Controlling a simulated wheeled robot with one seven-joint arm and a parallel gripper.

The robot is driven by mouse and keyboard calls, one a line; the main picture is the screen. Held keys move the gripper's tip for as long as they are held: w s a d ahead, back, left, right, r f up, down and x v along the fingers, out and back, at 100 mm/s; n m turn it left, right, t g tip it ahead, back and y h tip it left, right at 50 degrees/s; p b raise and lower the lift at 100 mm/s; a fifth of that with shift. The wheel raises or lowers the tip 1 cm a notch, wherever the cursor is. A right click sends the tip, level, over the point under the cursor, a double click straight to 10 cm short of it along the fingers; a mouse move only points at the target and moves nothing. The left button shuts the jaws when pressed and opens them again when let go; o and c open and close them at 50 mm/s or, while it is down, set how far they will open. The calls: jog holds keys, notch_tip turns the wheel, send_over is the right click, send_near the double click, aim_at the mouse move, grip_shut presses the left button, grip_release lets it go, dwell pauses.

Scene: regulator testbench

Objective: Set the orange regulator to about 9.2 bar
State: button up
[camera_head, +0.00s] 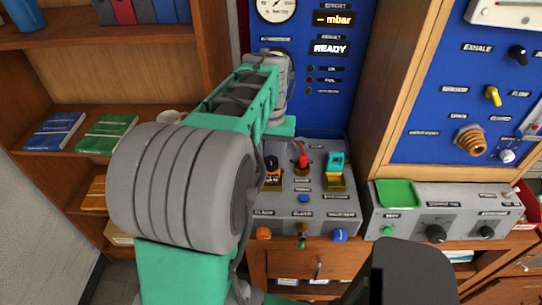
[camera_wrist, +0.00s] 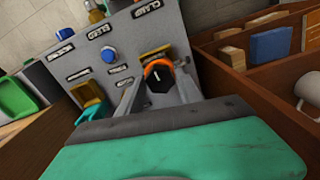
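The orange regulator (camera_wrist: 158,75) is an orange-ringed knob with a black face and a small white mark, on the grey control panel (camera_wrist: 65,50). In the wrist view my gripper (camera_wrist: 158,84) has one finger on each side of it. The fingers look spread, and I cannot tell whether they touch the knob. In the head view an orange and black knob (camera_head: 272,171) shows at the panel's left, partly hidden by my arm. A round dial gauge (camera_head: 276,4) is cut off at the top, and its reading is too small to tell.
Beside the knob are a red-handled control (camera_head: 301,155), a teal control (camera_head: 336,160) and a blue button (camera_head: 303,198). A display reads READY (camera_head: 329,48). A green tray (camera_head: 397,193) sits to the right. A wooden shelf with books (camera_head: 105,133) stands at left.

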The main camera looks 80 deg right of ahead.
grip_shut()
dwell(0.5)
jog(key=n, duration=0.8)
jog(key=shift+n+b, duration=0.3)
jog(key=shift+b, duration=0.1)
jog(key=n, duration=0.4)
jog(key=shift+d, duration=0.1)
jog(key=shift+n, duration=1.7)
